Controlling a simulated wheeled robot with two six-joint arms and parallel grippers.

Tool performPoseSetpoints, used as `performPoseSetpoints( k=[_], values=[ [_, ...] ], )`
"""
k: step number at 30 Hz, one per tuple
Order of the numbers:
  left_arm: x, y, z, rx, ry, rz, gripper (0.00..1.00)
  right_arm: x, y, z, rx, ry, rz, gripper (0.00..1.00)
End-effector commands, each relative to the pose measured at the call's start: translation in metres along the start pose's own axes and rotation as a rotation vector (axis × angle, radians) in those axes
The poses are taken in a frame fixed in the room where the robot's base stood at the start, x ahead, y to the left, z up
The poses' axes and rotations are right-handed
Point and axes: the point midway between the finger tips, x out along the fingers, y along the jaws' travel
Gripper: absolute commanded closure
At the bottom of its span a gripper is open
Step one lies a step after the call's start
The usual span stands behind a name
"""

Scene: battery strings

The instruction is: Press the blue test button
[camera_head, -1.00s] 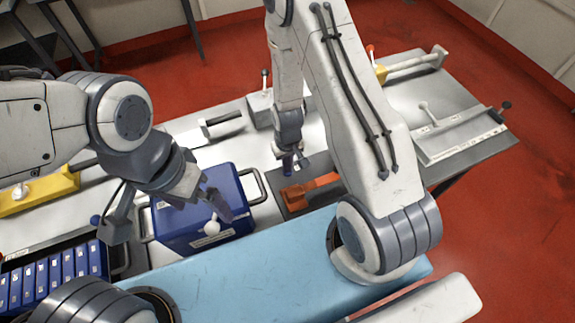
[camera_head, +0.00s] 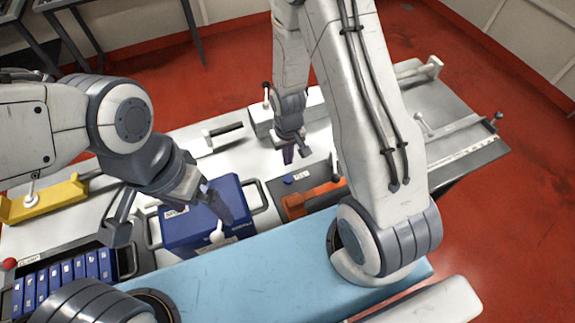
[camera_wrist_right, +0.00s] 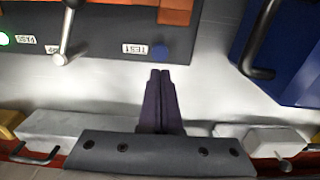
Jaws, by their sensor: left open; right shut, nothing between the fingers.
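The blue test button (camera_wrist_right: 159,50) sits on a dark panel (camera_wrist_right: 100,48) beside a white TEST label in the right wrist view. It also shows in the head view (camera_head: 288,179), near an orange fixture (camera_head: 312,200). My right gripper (camera_wrist_right: 160,72) is shut and empty. Its fingertips appear just short of the button and panel edge, with a visible gap in the picture. In the head view, the right gripper (camera_head: 289,158) is behind the button. My left gripper (camera_head: 167,214) is open, its fingers spread over the blue case (camera_head: 180,228). A green light (camera_wrist_right: 4,39) glows by the PASS label.
A lever with a pale knob (camera_wrist_right: 60,58) stands on the panel. A blue case with black handles is left of the panel in the head view. A tray of blue battery cells (camera_head: 65,275) is at lower left. Yellow fixture (camera_head: 50,200) lies far left.

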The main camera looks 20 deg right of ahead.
Motion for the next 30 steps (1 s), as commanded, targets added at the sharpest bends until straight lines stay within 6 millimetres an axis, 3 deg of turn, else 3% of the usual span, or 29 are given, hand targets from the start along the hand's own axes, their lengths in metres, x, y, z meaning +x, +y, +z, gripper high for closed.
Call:
performPoseSetpoints(
  k=[9, 30],
  values=[
    [0.007, -0.001, 0.000, 0.000, 0.000, 0.000, 0.02, -0.034, 0.000, 0.000, -0.001, 0.001, 0.000, 1.00],
    [0.008, -0.001, 0.000, 0.000, 0.001, 0.000, 0.02, -0.042, -0.005, 0.001, -0.013, 0.003, -0.001, 1.00]
  ],
)
